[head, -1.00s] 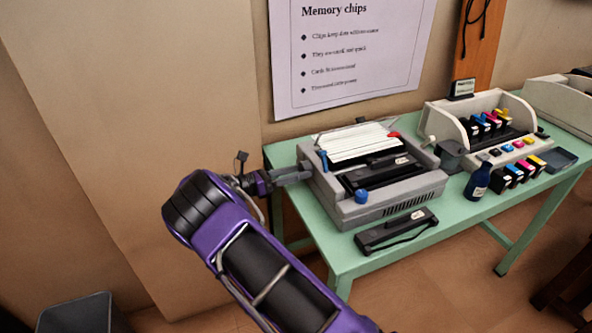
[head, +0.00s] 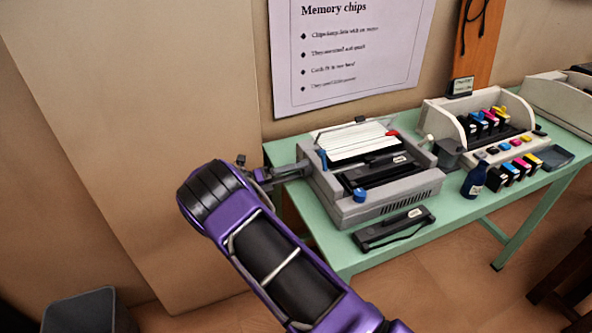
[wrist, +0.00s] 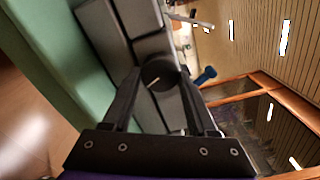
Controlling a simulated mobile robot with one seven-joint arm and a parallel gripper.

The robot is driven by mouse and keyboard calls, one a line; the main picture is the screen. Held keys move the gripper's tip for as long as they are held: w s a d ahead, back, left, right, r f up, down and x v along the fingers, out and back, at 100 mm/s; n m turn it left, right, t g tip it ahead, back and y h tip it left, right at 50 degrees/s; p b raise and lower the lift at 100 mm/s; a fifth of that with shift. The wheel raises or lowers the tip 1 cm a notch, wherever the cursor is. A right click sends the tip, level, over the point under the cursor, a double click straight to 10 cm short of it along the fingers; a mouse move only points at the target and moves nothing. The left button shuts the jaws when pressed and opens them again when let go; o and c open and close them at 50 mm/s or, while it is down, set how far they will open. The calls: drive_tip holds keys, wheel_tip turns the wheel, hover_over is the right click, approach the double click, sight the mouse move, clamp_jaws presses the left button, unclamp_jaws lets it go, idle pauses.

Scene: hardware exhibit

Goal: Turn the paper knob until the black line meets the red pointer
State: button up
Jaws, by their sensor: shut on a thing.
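The printer (head: 345,214) is a grey machine with white paper standing at its back, on the green table. My gripper (head: 292,171) reaches its left side in the head view. In the wrist view, my gripper (wrist: 160,78) has its two fingers on either side of a dark round knob (wrist: 158,72), shut on it. A short pale line shows on the knob's face. I cannot make out a black line or a red pointer in the wrist view. In the head view the knob is hidden at the fingertips. A small red part (head: 392,133) sits at the printer's back right.
The printer also carries a blue knob (head: 359,195) at its front and a blue lever (head: 322,159). A black cartridge (head: 394,229) lies in front. A blue bottle (head: 474,180) and a colour-ink unit (head: 440,112) stand to the right. The floor before the table is clear.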

drive_tip(key=shift+n, duration=0.6)
drive_tip(key=o, duration=1.4)
drive_tip(key=b+v, duration=0.1)
drive_tip(key=v, duration=1.6)
drive_tip(key=shift+s+a+b, duration=0.1)
drive_tip(key=shift+a+b, duration=0.1)
drive_tip(key=shift+b, duration=0.2)
